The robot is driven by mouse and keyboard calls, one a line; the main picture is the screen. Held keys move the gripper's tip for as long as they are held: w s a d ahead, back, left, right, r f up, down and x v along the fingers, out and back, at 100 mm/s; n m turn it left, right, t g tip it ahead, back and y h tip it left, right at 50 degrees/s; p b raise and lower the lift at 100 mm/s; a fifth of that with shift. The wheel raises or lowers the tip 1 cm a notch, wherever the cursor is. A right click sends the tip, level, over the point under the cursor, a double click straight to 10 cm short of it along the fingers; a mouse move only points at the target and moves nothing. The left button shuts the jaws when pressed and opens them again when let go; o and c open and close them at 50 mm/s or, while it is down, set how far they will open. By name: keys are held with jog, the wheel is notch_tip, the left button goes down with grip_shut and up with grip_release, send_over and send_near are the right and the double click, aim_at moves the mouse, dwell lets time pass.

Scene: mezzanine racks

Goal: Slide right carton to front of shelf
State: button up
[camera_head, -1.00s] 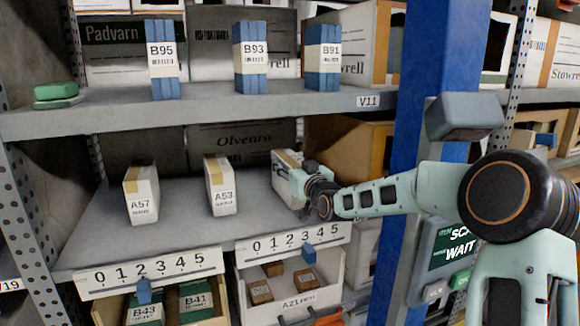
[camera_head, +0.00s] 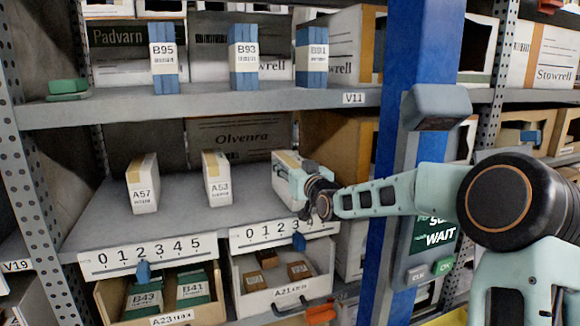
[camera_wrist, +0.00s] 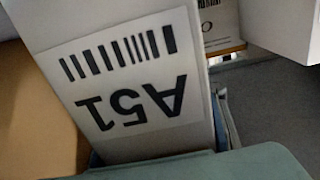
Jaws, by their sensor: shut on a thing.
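The right carton (camera_head: 287,158) is white with a tan tape strip and stands on the middle shelf (camera_head: 180,215). Its front is hidden behind my gripper (camera_head: 298,190) in the head view. In the wrist view the carton (camera_wrist: 130,75) fills the middle, with its A51 label upside down. My gripper is shut on this carton.
Numbered scale strips (camera_head: 148,257) run along the shelf's front edge. A blue post (camera_head: 404,200) with a screen reading WAIT (camera_head: 436,236) stands right of the carton. The upper shelf (camera_head: 210,106) holds blue-and-white boxes. Bins with small boxes (camera_head: 285,292) sit below.

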jog(key=o, duration=1.6)
jog(key=shift+s, duration=0.1)
jog(key=v, duration=1.2)
